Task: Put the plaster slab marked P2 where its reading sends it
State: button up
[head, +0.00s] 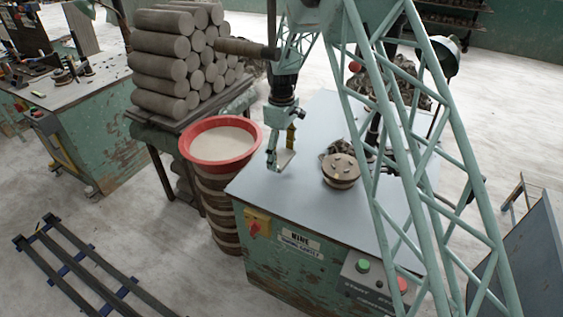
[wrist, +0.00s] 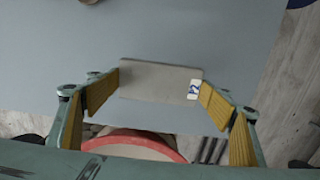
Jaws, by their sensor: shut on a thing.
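The plaster slab marked P2 (wrist: 155,81) is a pale grey flat piece with a white label reading P2 at its right end in the wrist view. My gripper (wrist: 162,90) is shut on it, with a yellow-padded finger at each end. In the head view my gripper (head: 281,150) points down over the left part of the grey-topped bench (head: 300,208), and the slab (head: 286,158) shows as a small pale tilted piece at the fingers. It looks held above the bench top; the exact gap is unclear. No reading shows in either view.
A red-rimmed tub (head: 187,150) with pale contents stands left of the bench. Clay cylinders (head: 165,68) are stacked behind it. A round lidded object (head: 341,172) sits right of my gripper. Dark rails (head: 75,265) lie on the floor. The bench's front top is clear.

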aim_at(281, 157)
jog(key=shift+w+a, duration=0.1)
jog(key=shift+w, duration=0.15)
jog(key=shift+f+b, duration=0.35)
jog(key=shift+f, duration=1.4)
jog(key=shift+f, duration=0.15)
jog(key=o, duration=1)
notch_tip(281, 157, up, 12)
jog(key=shift+r+p, duration=0.1)
jog(key=shift+p, duration=0.75)
